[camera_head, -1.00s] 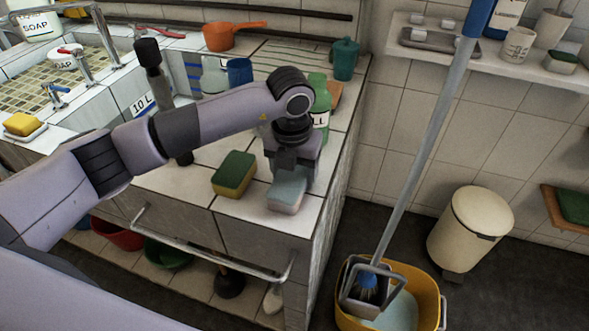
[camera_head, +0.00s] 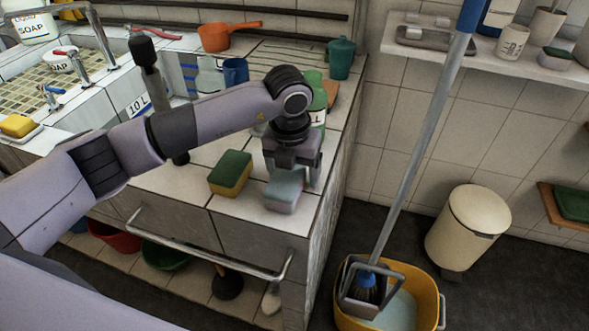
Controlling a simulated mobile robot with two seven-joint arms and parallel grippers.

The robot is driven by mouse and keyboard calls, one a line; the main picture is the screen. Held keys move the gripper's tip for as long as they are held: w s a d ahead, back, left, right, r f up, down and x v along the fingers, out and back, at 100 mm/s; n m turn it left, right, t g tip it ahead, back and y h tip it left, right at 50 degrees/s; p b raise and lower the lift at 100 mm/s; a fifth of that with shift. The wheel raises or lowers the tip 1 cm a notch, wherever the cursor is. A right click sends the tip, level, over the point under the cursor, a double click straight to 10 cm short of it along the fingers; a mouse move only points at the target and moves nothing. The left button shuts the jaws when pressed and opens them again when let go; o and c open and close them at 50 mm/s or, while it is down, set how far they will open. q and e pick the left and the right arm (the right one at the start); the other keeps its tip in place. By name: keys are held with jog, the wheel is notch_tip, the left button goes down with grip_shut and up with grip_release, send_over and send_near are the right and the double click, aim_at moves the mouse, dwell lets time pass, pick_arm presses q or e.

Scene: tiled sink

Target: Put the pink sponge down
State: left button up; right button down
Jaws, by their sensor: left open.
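The pink sponge (camera_head: 283,196), with a pale blue-grey top and a pinkish side, rests on the white tiled counter near its front right corner. My left gripper (camera_head: 295,176) points down at it, open, with its fingers around or just behind the sponge's far end. The gripper hides that end, so I cannot tell whether the fingers touch it. My right gripper is not in view.
A green and yellow sponge (camera_head: 230,174) lies just left of the pink one. A green bottle (camera_head: 316,106) stands behind my wrist. The counter (camera_head: 240,206) ends close in front and to the right. A yellow mop bucket (camera_head: 427,302) stands on the floor.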

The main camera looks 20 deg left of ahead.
pick_arm(q)
jog(key=shift+s+a+f, duration=0.1)
jog(key=shift+a+f, duration=0.35)
jog(key=shift+f, duration=0.1)
jog(key=shift+r, duration=0.2)
notch_tip(320, 180, up, 13)
jog(key=shift+s+d, duration=0.15)
jog(key=shift+s, duration=0.3)
jog(key=shift+f, duration=0.15)
